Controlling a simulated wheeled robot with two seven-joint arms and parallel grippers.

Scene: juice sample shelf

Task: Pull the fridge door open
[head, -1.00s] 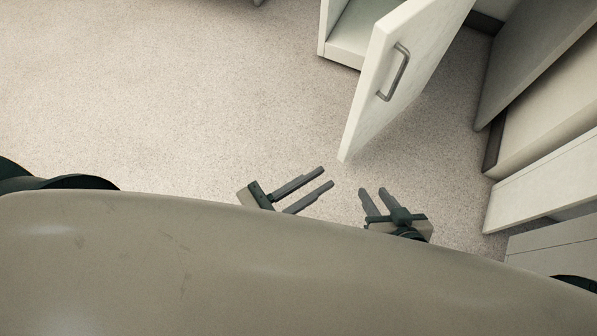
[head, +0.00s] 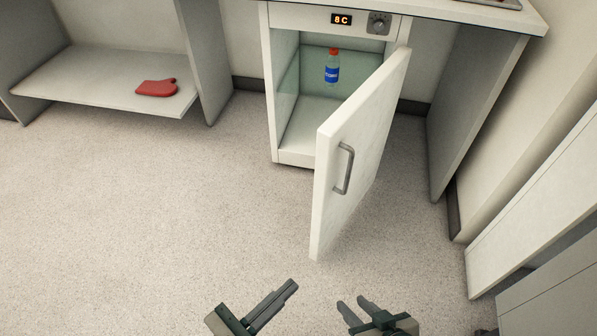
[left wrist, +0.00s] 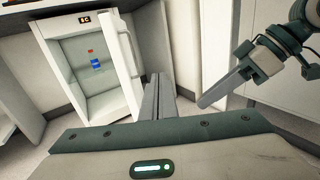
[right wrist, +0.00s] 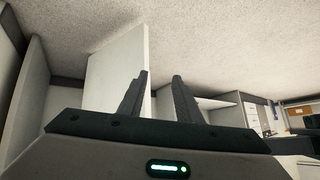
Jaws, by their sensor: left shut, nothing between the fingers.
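The white fridge door (head: 355,160) stands wide open in the head view, swung out toward me, with its grey handle (head: 345,168) on the face turned to the right. The fridge (head: 285,95) shows its inside, where a blue-labelled bottle with a red cap (head: 332,68) stands. My left gripper (head: 290,286) is shut and empty, in front of the door's near edge and apart from it. In the left wrist view its fingers (left wrist: 161,80) are together. My right gripper (head: 352,302) is open and empty, apart from the door and nearer to me.
A temperature display (head: 341,19) reads 8 C above the fridge opening. A low shelf (head: 100,82) at the left holds a red mitt (head: 157,88). Cabinets (head: 540,220) and a wall bound the right. The floor (head: 140,210) to the left is clear.

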